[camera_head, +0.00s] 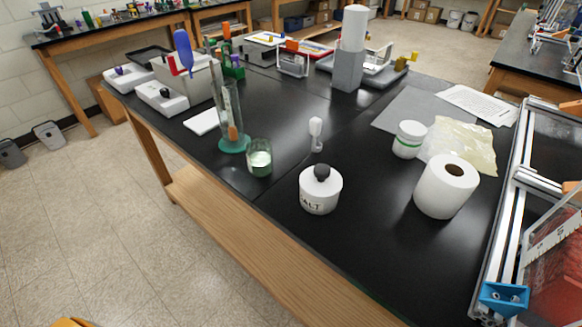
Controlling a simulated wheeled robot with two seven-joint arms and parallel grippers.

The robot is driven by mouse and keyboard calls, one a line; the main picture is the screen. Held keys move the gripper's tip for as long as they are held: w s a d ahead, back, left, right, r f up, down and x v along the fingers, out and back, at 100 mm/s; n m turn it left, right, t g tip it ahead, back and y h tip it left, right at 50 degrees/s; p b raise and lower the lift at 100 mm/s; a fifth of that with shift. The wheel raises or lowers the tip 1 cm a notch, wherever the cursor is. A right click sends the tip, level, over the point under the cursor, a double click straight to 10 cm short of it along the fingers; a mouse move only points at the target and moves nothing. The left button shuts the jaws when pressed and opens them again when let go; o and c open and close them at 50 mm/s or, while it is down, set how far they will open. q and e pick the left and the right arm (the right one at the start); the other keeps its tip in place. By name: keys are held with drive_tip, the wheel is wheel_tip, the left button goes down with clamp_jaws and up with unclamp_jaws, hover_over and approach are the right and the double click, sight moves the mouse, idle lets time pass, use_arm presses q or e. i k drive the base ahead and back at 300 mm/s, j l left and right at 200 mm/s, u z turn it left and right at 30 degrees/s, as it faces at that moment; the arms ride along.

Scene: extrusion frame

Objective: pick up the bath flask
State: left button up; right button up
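I cannot make out for certain a bath flask in the head view. A grey-white box (190,78) stands at the table's left back, with an upright blue, rounded object (183,50) at it. Whether that is a water bath with a flask is unclear. Neither of my grippers is in view.
A metal extrusion frame (507,225) fills the right edge. The front middle tabletop is clear.

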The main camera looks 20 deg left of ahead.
sight(259, 150)
drive_tip(key=j+z, duration=0.3)
drive_tip(key=j, duration=0.55)
drive_tip(key=k+j+z, duration=0.1)
drive_tip(key=j+z, duration=0.2)
drive_tip(key=j, duration=0.55)
